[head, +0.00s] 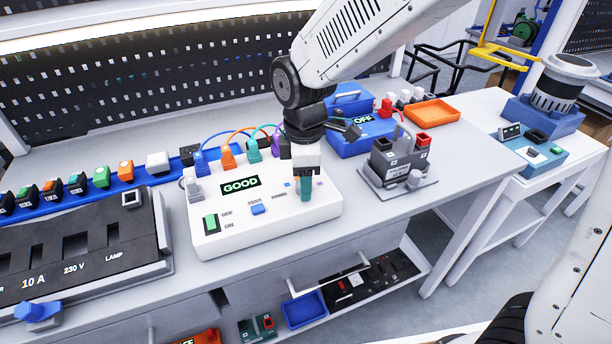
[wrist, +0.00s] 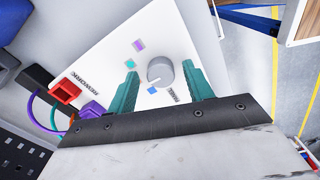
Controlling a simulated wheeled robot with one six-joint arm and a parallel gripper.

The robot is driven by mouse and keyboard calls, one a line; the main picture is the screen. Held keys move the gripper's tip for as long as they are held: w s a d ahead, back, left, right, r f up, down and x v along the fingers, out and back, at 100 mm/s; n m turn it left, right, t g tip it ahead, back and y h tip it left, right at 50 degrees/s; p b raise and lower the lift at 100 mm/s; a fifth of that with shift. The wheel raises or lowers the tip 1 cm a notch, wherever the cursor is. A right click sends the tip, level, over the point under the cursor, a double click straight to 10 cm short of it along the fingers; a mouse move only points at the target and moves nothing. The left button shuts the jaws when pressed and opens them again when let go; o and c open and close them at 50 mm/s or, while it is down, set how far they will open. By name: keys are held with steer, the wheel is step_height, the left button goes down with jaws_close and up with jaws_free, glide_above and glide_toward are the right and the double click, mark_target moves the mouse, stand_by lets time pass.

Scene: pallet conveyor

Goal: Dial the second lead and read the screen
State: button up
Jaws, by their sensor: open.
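The white tester box (head: 265,228) stands on the bench. Its screen (head: 240,186) reads GOOD. Blue, orange, green and purple leads (head: 227,154) are plugged in along its back edge. My gripper (head: 304,188) is over the box's right part and hides the dial in the head view. In the wrist view the grey dial (wrist: 160,71) sits between the open teal fingers of my gripper (wrist: 162,86), with a gap visible on each side. The dial's white pointer mark is on its lower left, near a blue square (wrist: 152,90). Teal and purple squares lie further left.
A black panel marked 10 A, 230 V, LAMP (head: 85,245) is left of the box. A grey fixture (head: 398,165) and a blue unit reading OFF (head: 352,140) are to the right. An orange tray (head: 433,112) is behind. Bench space in front is narrow but clear.

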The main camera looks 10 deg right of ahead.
steer(key=c, duration=1)
steer(key=shift+d, duration=0.15)
steer(key=shift+o, duration=0.2)
